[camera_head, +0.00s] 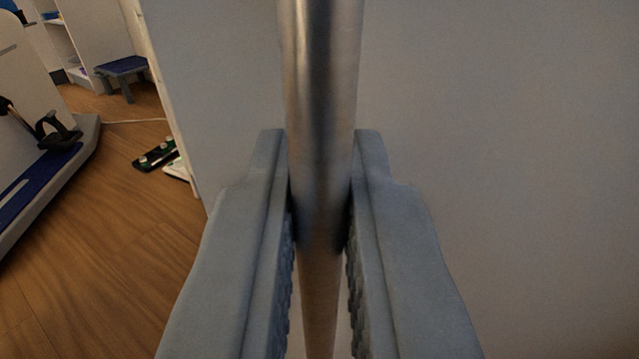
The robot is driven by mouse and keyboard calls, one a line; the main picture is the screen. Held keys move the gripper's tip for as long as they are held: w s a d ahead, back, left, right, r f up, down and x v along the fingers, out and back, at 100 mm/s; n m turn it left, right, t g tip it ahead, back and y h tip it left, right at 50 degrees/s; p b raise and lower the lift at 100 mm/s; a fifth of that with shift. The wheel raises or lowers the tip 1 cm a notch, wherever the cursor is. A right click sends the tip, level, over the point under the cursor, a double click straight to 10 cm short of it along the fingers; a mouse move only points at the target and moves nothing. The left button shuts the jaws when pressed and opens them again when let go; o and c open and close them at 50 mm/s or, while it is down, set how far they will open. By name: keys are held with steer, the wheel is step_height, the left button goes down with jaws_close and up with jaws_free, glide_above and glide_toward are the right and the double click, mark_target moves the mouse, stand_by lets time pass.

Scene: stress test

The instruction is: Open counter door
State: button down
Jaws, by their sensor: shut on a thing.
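A round metal bar handle (323,70) runs upright through the middle of the view, close to the camera. Behind it is a plain pale door panel (510,130) that fills the right and centre. My gripper (320,190) is shut on the bar, with one grey finger on each side. The bar's top end is out of view. The panel's left edge shows near the left part of the view, with the room visible beyond it.
Wooden floor (130,265) lies open at the left. A treadmill-like machine (50,165) stands at the far left. A small blue-topped stool (122,68) and flat items (160,155) are on the floor behind.

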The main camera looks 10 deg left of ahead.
steer(key=s+d, duration=0.9)
steer(key=s, duration=0.6)
steer(key=shift+s+d, duration=0.2)
steer(key=c, duration=1.6)
jaws_free()
steer(key=shift+c, duration=0.2)
steer(key=shift+r, duration=0.15)
